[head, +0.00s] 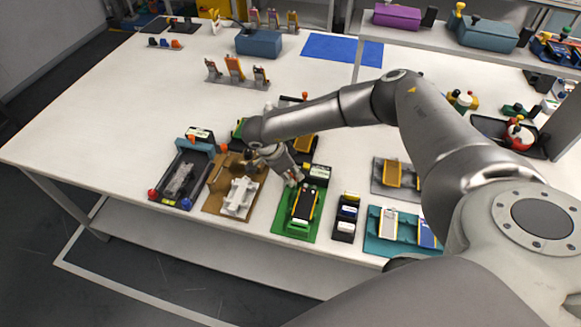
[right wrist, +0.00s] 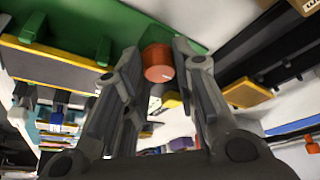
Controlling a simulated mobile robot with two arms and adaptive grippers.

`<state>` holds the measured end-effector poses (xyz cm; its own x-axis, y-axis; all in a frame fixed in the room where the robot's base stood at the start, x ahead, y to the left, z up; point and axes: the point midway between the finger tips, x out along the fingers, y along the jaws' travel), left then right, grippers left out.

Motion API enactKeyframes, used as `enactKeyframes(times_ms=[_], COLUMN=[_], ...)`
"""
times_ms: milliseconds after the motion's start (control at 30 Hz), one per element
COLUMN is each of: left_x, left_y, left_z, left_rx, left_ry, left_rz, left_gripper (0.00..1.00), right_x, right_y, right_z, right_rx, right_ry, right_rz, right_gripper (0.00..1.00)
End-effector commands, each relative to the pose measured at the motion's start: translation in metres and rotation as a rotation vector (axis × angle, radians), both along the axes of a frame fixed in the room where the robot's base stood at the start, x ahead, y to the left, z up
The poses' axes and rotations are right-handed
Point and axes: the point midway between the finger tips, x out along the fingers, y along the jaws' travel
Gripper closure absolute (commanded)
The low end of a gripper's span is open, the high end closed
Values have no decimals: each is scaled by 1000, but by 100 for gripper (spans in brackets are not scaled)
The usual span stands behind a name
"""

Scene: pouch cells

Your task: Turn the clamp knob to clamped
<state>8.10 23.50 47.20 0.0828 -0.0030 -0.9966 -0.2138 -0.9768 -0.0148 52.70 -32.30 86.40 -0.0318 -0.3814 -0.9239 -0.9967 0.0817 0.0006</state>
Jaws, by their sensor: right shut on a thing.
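The clamp knob (right wrist: 158,62) is a short orange-red cylinder in the right wrist view, between my right gripper's fingertips (right wrist: 162,58). The gripper is shut on it. Green plate (right wrist: 130,22) shows just behind the knob. In the head view my right gripper (head: 292,176) points down at the back left of a green fixture (head: 286,222) with a black, yellow-edged bed. The knob is mostly hidden by the gripper there. I cannot tell which way the knob is turned. My left gripper is not in view.
Left of the green fixture stand a brown fixture with a white part (head: 238,198) and a dark tray with red and blue knobs (head: 181,178). A dark cell rack (head: 347,217) and a teal fixture (head: 375,243) stand to the right.

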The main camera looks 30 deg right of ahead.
Motion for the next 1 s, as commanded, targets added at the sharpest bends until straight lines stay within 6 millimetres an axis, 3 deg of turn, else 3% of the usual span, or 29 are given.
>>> enactKeyframes(times_ms=[333, 667, 700, 867, 1000], left_x=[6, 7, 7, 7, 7], left_y=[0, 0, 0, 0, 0], left_z=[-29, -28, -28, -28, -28], left_rx=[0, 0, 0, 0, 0], left_ry=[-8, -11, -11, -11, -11], left_rz=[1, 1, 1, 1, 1], left_gripper=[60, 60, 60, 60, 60], right_x=[3, 3, 3, 3, 2], right_y=[0, 0, 0, 0, 0], right_z=[-3, 0, 0, 0, 0], right_rx=[1, 1, 1, 1, 1], right_ry=[-2, -2, -2, -2, -1], right_rz=[-357, -402, -402, -401, -400], right_gripper=[98, 98, 72, 52, 52])
